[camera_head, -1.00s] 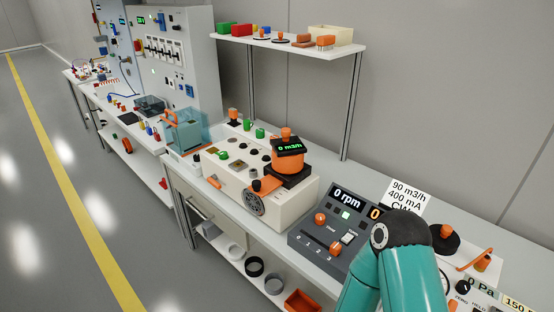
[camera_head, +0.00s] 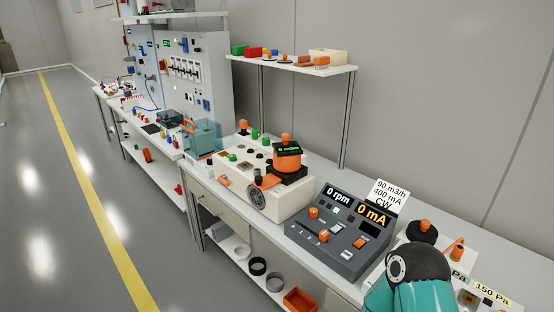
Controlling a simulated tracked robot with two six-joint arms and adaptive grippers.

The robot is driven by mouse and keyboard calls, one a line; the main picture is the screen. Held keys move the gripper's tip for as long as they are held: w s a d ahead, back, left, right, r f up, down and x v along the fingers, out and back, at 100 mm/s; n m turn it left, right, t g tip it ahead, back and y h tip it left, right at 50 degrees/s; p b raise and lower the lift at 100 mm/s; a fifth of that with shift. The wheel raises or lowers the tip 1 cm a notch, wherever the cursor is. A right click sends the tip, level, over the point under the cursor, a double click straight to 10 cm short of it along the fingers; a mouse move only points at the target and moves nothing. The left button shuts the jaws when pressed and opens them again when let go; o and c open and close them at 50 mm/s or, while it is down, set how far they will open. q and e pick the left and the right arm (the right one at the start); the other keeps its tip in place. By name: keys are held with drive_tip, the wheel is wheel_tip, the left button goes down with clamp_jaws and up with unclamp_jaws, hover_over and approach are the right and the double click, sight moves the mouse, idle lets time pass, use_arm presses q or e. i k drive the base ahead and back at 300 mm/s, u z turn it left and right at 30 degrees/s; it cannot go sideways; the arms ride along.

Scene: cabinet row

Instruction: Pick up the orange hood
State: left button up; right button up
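An orange cylindrical piece (camera_head: 289,160) with a black top display and an orange knob stands upright on a black base on the white box-shaped unit (camera_head: 249,196), in the middle of the head view. An open orange box (camera_head: 299,300) lies on the lower shelf at the bottom. I cannot tell for certain which orange thing is the hood. A teal arm link of mine shows at the bottom right, in front of part of the bench. Neither of my grippers is in view.
A grey control console (camera_head: 341,233) reading 0 rpm and 0 mA stands right of the white unit. A white sign (camera_head: 386,194) stands behind it. A wall shelf (camera_head: 300,68) holds several small parts. Grey rings and a black ring (camera_head: 257,266) lie on the lower shelf. Open floor is at left.

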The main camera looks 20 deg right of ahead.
sight(286, 154)
drive_tip(key=z, duration=0.15)
drive_tip(key=i, duration=0.9)
drive_tip(key=u, duration=0.05)
